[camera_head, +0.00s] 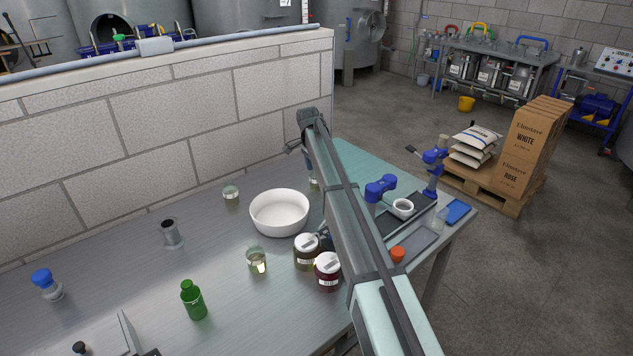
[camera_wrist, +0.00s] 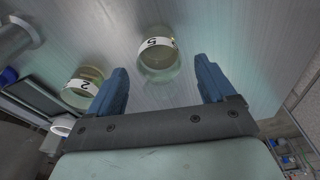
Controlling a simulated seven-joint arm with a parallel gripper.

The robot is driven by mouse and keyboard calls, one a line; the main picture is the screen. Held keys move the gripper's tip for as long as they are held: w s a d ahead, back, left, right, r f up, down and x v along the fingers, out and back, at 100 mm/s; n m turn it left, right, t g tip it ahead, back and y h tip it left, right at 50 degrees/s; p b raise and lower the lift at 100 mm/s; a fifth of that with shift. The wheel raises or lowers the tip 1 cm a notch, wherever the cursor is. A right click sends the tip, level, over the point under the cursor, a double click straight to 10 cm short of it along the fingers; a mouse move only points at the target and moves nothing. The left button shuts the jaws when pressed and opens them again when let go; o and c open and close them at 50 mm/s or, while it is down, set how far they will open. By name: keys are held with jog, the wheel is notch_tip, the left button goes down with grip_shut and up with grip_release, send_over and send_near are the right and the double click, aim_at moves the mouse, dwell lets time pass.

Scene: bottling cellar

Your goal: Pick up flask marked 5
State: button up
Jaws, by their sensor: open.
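In the wrist view the flask marked 5 (camera_wrist: 158,66) is a clear, round glass vessel with a white label band; its digit shows upside down. My gripper (camera_wrist: 159,66) is open, with one blue finger on each side of this flask in the picture. Gaps show between the glass and both fingers, and nothing is held. I cannot tell how far the fingertips are above the bench. A similar flask marked 2 (camera_wrist: 80,88) is just left of the left finger.
In the wrist view, bare bench lies right of the flask marked 5.

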notch_tip(320, 180, down, 2)
jog(key=shift+w+d+f, duration=0.1)
jog(key=shift+d, duration=0.05)
jog(key=c, duration=1.2)
